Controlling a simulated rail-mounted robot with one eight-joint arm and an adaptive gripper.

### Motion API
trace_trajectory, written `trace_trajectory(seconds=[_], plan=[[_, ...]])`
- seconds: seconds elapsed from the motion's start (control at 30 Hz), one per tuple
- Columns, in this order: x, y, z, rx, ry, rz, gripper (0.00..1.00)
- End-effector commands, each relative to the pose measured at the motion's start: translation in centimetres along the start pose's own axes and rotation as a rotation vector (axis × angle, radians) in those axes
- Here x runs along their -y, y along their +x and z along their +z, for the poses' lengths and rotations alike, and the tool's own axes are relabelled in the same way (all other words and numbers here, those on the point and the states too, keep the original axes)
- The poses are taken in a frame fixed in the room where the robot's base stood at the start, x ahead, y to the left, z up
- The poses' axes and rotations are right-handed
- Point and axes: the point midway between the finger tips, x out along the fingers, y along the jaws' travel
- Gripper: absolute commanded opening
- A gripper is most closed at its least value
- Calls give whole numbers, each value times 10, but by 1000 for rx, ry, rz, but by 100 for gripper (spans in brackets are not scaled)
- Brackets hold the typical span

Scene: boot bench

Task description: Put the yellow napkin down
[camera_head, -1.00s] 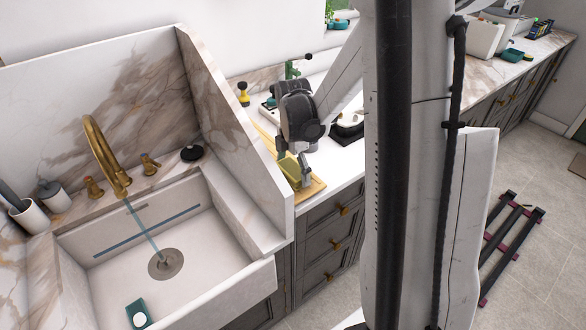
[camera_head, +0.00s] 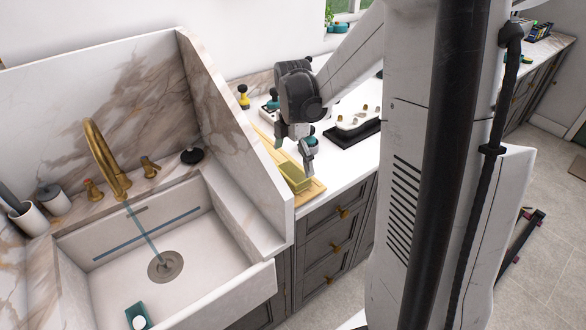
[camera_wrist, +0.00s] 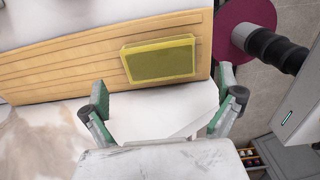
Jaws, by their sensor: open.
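The yellow napkin (camera_head: 293,175) is a flat, olive-yellow folded block. It lies on a wooden board (camera_head: 313,190) on the white counter, just right of the sink's marble side wall. In the wrist view the napkin (camera_wrist: 160,60) rests flat near one end of the slatted board (camera_wrist: 60,62). My gripper (camera_head: 295,152) is above the napkin with its fingers spread, apart from it and empty. In the wrist view the two green-padded fingers of my gripper (camera_wrist: 163,92) stand wide apart, with the napkin beyond them.
The sink (camera_head: 215,245) and its tall marble side wall (camera_head: 235,130) stand close on the left. A black-based tray (camera_head: 352,133) with small items is on the counter to the right. A yellow-and-black bottle (camera_head: 243,97) stands behind. Bare white counter lies between the board and tray.

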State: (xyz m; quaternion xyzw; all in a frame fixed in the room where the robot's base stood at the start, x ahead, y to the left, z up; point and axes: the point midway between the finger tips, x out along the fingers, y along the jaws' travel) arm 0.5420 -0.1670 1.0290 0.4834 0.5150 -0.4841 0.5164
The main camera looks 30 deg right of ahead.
Motion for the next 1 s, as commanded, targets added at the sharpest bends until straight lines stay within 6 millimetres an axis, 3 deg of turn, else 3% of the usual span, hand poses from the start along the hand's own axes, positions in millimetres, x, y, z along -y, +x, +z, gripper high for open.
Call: trace_trajectory(seconds=[0.2, 0.57, 0.77, 1.0], plan=[[0, -41, 0, 0, 0, 0, 100], [3, -71, -5, 4, 24, 10, 100], [21, -93, -35, 19, 225, 86, 100], [56, -119, -81, -8, 584, 230, 100]])
